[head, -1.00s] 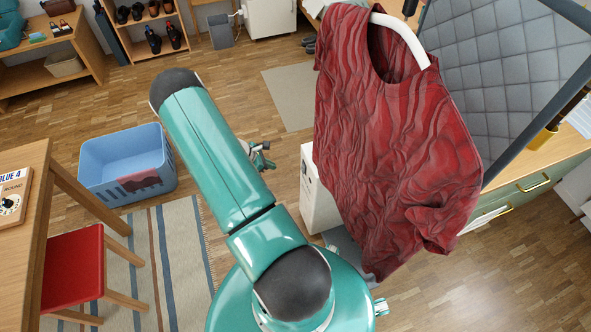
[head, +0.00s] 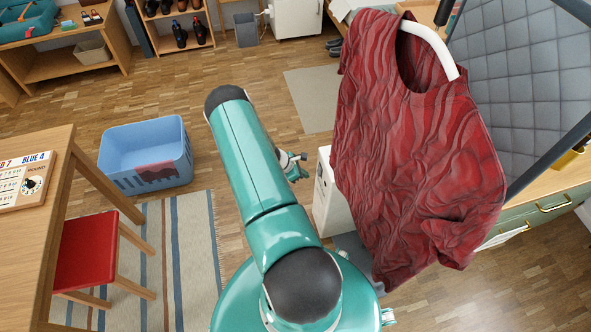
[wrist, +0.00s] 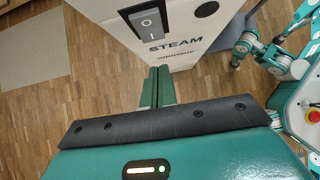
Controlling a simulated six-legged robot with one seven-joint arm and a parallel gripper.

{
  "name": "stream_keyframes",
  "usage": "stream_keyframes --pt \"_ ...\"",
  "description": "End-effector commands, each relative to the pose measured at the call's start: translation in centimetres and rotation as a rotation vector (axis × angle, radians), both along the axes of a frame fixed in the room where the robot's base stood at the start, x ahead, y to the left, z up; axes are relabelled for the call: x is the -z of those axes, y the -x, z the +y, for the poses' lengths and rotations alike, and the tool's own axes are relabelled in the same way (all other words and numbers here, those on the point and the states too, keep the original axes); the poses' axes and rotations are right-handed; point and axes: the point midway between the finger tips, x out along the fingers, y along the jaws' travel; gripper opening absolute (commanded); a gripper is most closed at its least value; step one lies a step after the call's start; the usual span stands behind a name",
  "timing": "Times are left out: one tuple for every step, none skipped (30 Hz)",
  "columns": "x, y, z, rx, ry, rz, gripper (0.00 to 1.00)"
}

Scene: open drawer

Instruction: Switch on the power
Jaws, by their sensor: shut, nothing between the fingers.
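The power switch (wrist: 150,21) is a grey rocker in a dark frame on the white steam unit (wrist: 184,48), at the top of the wrist view. The word STEAM stands below it. In the head view the steam unit (head: 331,200) stands on the floor, partly behind the red shirt, and its switch cannot be made out. My gripper (wrist: 158,72) is shut and empty in the wrist view. Its fingertips overlap the lower part of the unit in the picture, below the switch; I cannot tell whether they touch it.
A red shirt (head: 415,150) hangs on a white hanger at right, close beside my arm. A blue basket (head: 146,157) stands on the floor at left, near a table (head: 40,200) and a red stool (head: 86,252). Wood floor (head: 235,110) is open beyond my arm.

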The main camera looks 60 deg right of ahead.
Motion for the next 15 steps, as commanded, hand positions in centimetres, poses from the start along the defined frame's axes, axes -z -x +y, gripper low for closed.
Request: stream_keyframes --pt "-0.1 0.7 -0.8 0.004 0.003 -0.001 0.00" --pt "-0.1 1.0 -1.1 0.004 0.003 -0.001 0.00" --pt "0.0 1.3 -1.5 0.003 0.003 -0.002 0.00" --pt "0.0 1.6 -1.7 0.003 0.003 -0.002 0.00" --pt "0.0 1.7 -1.9 0.003 0.003 -0.002 0.00" --pt "0.1 1.9 -2.1 0.003 0.003 -0.002 0.00" --pt "0.1 2.0 -2.2 0.002 0.004 -0.002 0.00" --pt "0.1 2.1 -2.3 0.001 0.003 -0.002 0.00" --pt "0.1 2.2 -2.4 0.001 0.003 -0.002 0.00" --pt "0.1 2.2 -2.4 0.001 0.003 -0.002 0.00" --pt "0.1 2.2 -2.5 0.000 0.003 -0.001 0.00" --pt "0.1 2.2 -2.5 0.000 0.003 -0.001 0.00" --pt "0.1 2.2 -2.5 0.000 0.003 -0.001 0.00" --pt "0.1 2.2 -2.5 0.000 0.003 -0.001 0.00" --pt "0.1 2.2 -2.4 0.000 0.003 -0.001 0.00"
